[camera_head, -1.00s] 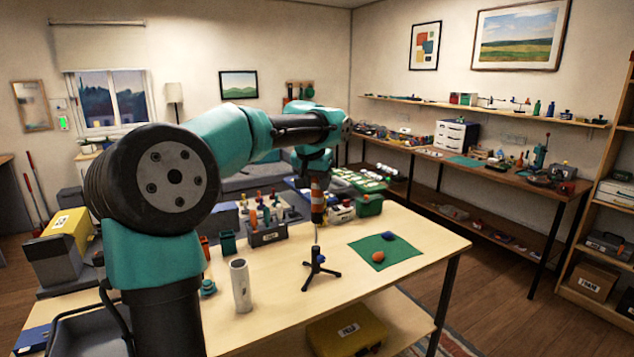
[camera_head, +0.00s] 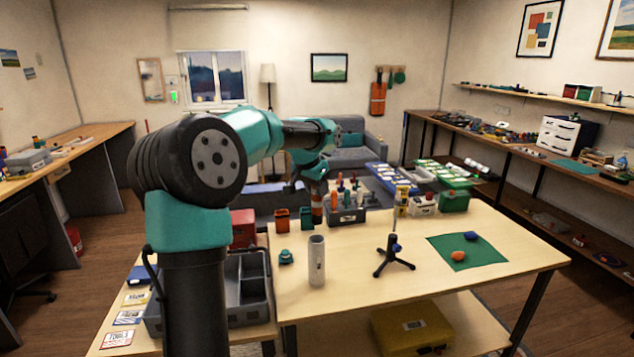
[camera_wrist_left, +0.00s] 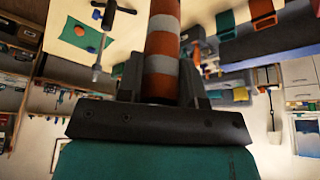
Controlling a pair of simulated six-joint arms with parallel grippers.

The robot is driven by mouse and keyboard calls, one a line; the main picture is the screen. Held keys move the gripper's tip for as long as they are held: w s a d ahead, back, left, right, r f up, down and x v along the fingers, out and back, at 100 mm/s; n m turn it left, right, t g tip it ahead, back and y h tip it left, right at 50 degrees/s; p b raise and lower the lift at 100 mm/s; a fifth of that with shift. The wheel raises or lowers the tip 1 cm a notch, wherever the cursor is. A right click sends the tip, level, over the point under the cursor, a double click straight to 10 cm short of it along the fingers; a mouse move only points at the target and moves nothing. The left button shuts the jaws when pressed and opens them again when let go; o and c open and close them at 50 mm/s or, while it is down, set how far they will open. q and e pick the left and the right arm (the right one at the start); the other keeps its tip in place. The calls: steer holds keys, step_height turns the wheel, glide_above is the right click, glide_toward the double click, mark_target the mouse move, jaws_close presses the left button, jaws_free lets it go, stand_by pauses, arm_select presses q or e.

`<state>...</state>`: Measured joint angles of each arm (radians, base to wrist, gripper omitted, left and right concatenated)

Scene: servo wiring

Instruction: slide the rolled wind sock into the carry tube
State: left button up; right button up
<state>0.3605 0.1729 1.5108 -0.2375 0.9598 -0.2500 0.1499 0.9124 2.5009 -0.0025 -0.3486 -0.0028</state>
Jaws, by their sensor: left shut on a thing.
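My left gripper (camera_head: 316,187) is shut on the rolled wind sock (camera_head: 316,208), which has orange and white bands. The sock hangs upright from the fingers. In the left wrist view the striped sock (camera_wrist_left: 162,50) stands between the fingers (camera_wrist_left: 163,90). The carry tube (camera_head: 317,265), a pale grey upright cylinder, stands on the table. In the head view the sock appears above the tube's top, apart from it; their depth offset is hard to tell. The tube cannot be made out in the wrist view. My right gripper is out of view.
A black tripod stand (camera_head: 391,262) is right of the tube, with a green mat (camera_head: 478,252) beyond it. A small teal object (camera_head: 286,257) is left of the tube. A tool holder (camera_head: 346,216) and small bins (camera_head: 283,219) line the back edge.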

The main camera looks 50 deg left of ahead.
mark_target(314, 215)
arm_select(q)
steer(key=shift+s+a+f, duration=0.1)
steer(key=shift+a, duration=0.05)
steer(key=shift+f, duration=0.2)
stand_by(0.3)
steer(key=shift+f, duration=5.2)
steer(key=o, duration=1)
